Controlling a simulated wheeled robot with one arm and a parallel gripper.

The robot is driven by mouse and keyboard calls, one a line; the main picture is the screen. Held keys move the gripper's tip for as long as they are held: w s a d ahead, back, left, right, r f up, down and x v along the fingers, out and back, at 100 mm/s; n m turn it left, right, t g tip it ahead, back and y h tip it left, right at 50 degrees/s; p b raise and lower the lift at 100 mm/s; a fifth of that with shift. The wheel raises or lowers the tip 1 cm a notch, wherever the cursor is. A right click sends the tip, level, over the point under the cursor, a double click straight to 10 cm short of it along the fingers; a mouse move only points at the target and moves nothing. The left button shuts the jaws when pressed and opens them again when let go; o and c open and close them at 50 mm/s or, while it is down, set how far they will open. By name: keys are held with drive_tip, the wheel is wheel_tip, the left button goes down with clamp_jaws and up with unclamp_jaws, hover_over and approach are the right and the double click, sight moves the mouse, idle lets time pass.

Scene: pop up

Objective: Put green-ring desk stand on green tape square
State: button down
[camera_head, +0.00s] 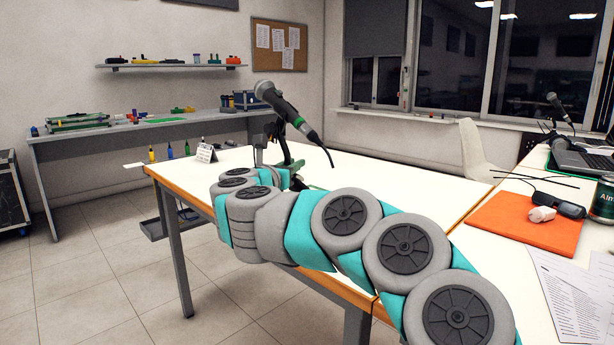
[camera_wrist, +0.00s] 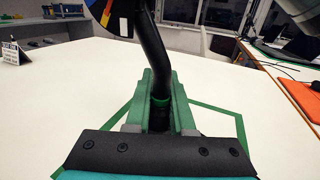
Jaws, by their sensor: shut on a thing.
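The green-ring desk stand is a black stand with a bent neck; its neck (camera_wrist: 158,55) rises between my fingers in the wrist view, with the green ring (camera_wrist: 160,102) low on it. In the head view it holds a microphone (camera_head: 285,105), tilted. My gripper (camera_wrist: 160,112) is shut on the stand, its green fingers on either side. The green tape square (camera_wrist: 217,109) shows as lines on the white table to the left and right of the fingers. The stand's base is hidden behind my gripper, so I cannot tell whether it touches the table.
The white table (camera_head: 370,180) is mostly clear around the gripper. At right are an orange mat (camera_head: 530,220), papers (camera_head: 575,290), a laptop (camera_head: 580,160) and another microphone (camera_head: 557,105). A white chair (camera_head: 478,155) stands behind.

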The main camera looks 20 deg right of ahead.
sight(299, 185)
drive_tip(key=shift+w+d+f, duration=0.5)
drive_tip(key=shift+d+f, duration=0.05)
drive_tip(key=shift+d, duration=0.3)
drive_tip(key=shift+w+d+f, duration=0.55)
drive_tip(key=shift+d+f, duration=0.05)
drive_tip(key=shift+d, duration=0.3)
drive_tip(key=shift+w+d+f, duration=0.5)
drive_tip(key=shift+d+f, duration=0.05)
drive_tip(key=shift+d, duration=0.3)
drive_tip(key=shift+f, duration=0.25)
drive_tip(key=shift+f, duration=0.2)
drive_tip(key=c, duration=0.8)
unclamp_jaws()
drive_tip(key=shift+r, duration=0.2)
drive_tip(key=v, duration=1.2)
